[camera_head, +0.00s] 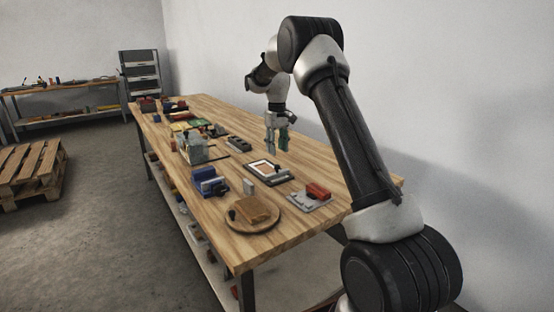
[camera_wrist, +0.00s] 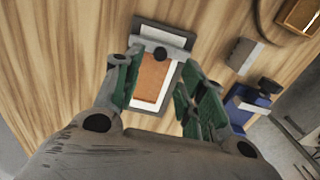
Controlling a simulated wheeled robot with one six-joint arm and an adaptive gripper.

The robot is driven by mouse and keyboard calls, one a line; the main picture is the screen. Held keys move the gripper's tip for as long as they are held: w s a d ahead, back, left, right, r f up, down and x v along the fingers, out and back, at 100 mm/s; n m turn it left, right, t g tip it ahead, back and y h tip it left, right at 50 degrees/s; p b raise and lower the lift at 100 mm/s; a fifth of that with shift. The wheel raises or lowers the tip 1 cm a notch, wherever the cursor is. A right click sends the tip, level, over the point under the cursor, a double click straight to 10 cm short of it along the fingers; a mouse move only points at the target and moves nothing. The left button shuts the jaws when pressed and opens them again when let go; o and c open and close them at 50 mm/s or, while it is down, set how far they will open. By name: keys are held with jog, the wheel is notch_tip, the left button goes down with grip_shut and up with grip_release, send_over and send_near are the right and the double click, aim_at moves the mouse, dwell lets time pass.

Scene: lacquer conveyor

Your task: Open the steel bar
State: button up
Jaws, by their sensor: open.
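A dark-edged plate (camera_head: 251,166) with a white border and an orange-brown panel lies on the wooden bench. The grey steel bar (camera_head: 284,179) lies across its near end, with a black knob on it. In the wrist view the bar (camera_wrist: 178,42) crosses the top of the plate, and the knob (camera_wrist: 160,54) shows between my fingers. The orange-brown panel (camera_wrist: 152,78) is uncovered below the bar. My gripper (camera_head: 277,150) is open and empty, pointing down above the plate. Its green-sided fingers (camera_wrist: 163,66) are spread; contact with the bar cannot be told.
A grey-green box (camera_head: 192,147) stands farther back. Bare bench lies right of my gripper.

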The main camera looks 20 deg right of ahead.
notch_tip(320, 180, up, 5)
jog(key=shift+r, duration=0.1)
dwell(0.5)
jog(key=s+f+m, duration=0.1)
jog(key=s+f, duration=0.3)
jog(key=s, duration=0.2)
jog(key=s+a+r+t, duration=0.1)
jog(key=s+r, duration=0.3)
jog(key=s, duration=0.9)
jog(key=s+a+r+t, duration=0.1)
jog(key=s+r, duration=0.3)
jog(key=s, duration=1)
jog(key=s+a+r+m+t, duration=0.1)
jog(key=s+r, duration=0.3)
jog(key=s, duration=0.9)
jog(key=shift+s+a+r+t, duration=0.2)
jog(key=shift+a+t, duration=0.15)
jog(key=shift+t, duration=0.35)
